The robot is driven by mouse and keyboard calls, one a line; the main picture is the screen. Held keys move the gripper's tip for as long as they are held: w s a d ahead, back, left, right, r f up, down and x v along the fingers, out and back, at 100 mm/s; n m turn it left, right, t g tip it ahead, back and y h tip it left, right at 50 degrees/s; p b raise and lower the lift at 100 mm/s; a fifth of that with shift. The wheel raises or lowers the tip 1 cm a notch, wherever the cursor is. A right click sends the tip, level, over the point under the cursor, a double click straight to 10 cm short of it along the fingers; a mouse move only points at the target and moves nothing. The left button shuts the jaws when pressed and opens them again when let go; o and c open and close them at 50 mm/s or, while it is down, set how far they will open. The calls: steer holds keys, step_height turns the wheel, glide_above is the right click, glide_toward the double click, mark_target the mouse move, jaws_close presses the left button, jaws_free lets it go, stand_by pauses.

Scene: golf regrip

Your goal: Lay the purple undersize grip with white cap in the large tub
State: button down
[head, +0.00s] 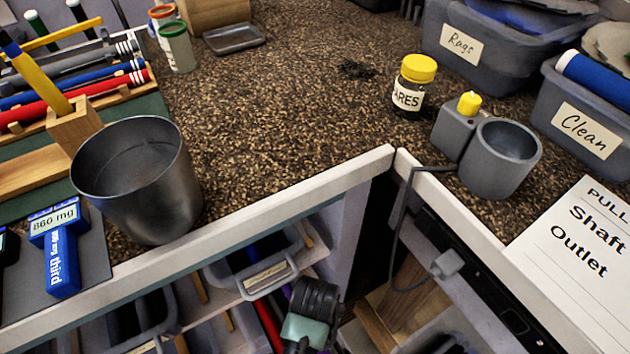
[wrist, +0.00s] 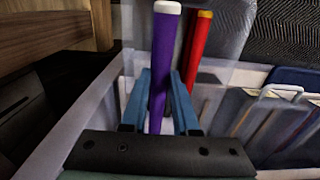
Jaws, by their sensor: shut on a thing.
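In the wrist view, the purple grip with a white cap (wrist: 162,62) stands nearly upright in the picture between the two blue fingers of my gripper (wrist: 160,88). The fingers are shut on it below the white cap.
A red grip with a yellow cap (wrist: 200,48) is behind my gripper.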

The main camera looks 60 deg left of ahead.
steer(key=shift+r, duration=0.1)
step_height(320, 180, up, 5)
steer(key=p, duration=0.6)
steer(key=shift+s, duration=0.1)
stand_by(0.4)
